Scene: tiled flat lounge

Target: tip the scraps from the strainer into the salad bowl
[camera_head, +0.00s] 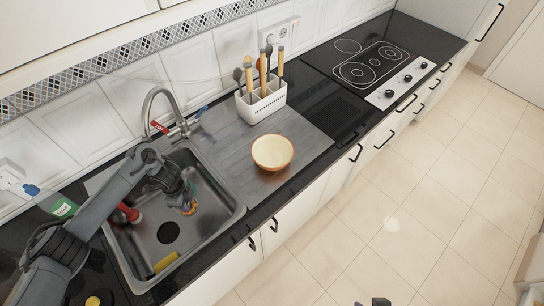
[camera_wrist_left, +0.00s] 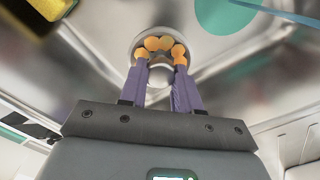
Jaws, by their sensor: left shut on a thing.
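My left gripper (camera_head: 188,207) reaches down into the steel sink, shut on the small metal strainer. In the left wrist view the strainer (camera_wrist_left: 160,62) sits between the purple fingers of the gripper (camera_wrist_left: 160,58), with rounded orange shapes at its rim; I cannot tell all of these scraps from the fingertips. In the head view the strainer is small and largely hidden by the gripper. The salad bowl (camera_head: 272,153), cream with an orange-brown rim, stands upright on the ribbed drainboard, right of the gripper and apart from it. A dark tip at the bottom edge may be my right gripper (camera_head: 375,301).
The sink (camera_head: 205,245) has an open dark drain hole (camera_head: 168,232), a yellow sponge (camera_head: 166,262) and a red-handled brush (camera_head: 130,213). The faucet (camera_head: 160,100) arches behind. A white utensil caddy (camera_head: 262,102) stands behind the bowl. A green-labelled bottle (camera_head: 55,203) is at left.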

